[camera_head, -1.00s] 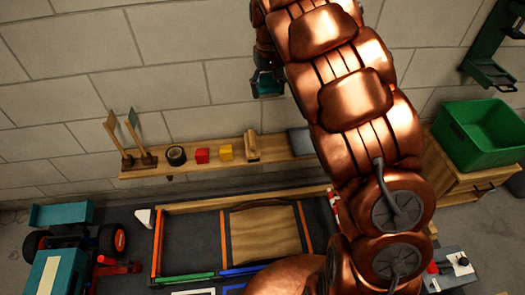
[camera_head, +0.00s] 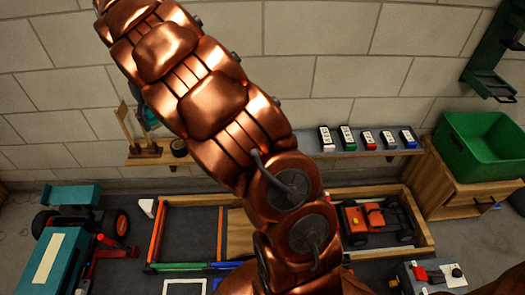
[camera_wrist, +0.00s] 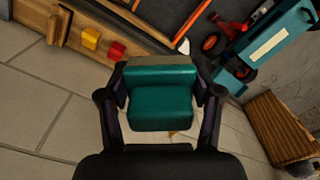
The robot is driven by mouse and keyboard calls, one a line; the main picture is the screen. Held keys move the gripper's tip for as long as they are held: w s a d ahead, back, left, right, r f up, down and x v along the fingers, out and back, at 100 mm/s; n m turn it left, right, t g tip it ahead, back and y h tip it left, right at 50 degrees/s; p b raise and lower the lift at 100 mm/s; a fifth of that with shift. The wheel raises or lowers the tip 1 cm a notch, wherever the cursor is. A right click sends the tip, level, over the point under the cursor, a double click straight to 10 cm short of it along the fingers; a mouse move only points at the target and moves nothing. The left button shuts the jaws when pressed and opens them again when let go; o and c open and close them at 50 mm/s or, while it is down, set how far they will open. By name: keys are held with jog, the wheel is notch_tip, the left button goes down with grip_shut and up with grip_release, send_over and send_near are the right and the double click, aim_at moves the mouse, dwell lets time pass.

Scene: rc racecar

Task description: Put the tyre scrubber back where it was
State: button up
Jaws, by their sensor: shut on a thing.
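My gripper (camera_wrist: 162,90) is shut on the tyre scrubber (camera_wrist: 160,108), a teal block with a brownish strip along its far edge, in the wrist view. The fingers press on its left and right sides. In the head view only a small teal part of the scrubber (camera_head: 150,118) shows past my copper arm, at the left by the wall and close to the wooden stands. It looks raised off the shelf (camera_head: 145,161); the exact gap cannot be told. My arm hides the shelf's middle.
The shelf bears wooden stands (camera_head: 128,125), a black tape roll (camera_head: 178,147) and several coloured boxes (camera_head: 367,138). Red (camera_wrist: 116,50) and yellow (camera_wrist: 90,39) blocks show in the wrist view. Below are a teal car (camera_head: 52,258) and an orange car (camera_head: 376,220). A green crate (camera_head: 480,155) stands right.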

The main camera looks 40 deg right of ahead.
jog(key=s+d+f+m+b, duration=0.2)
jog(key=s+d+f+b, duration=0.3)
jog(key=d+f, duration=0.6)
jog(key=s+d+f+m+b, duration=0.35)
jog(key=s+d+f, duration=0.25)
jog(key=d+f, duration=0.5)
jog(key=s+d+f+m+b, duration=0.2)
jog(key=s+d+f+b, duration=0.35)
jog(key=d+f, duration=0.55)
jog(key=shift+w+d+f+b, duration=0.25)
jog(key=shift+w+d+b, duration=0.15)
jog(key=shift+w+d, duration=1.3)
jog(key=shift+w+d+f+b, duration=0.2)
jog(key=shift+w+d+b, duration=0.2)
jog(key=shift+w+d, duration=1.3)
jog(key=shift+w+d+f+b, duration=0.35)
jog(key=shift+w+d, duration=0.9)
jog(key=shift+w, duration=0.8)
jog(key=shift+r, duration=0.1)
jog(key=shift+w+d, duration=0.1)
jog(key=shift+w, duration=0.05)
jog(key=shift+f+b, duration=0.85)
jog(key=shift+f, duration=0.9)
jog(key=shift+f, duration=0.1)
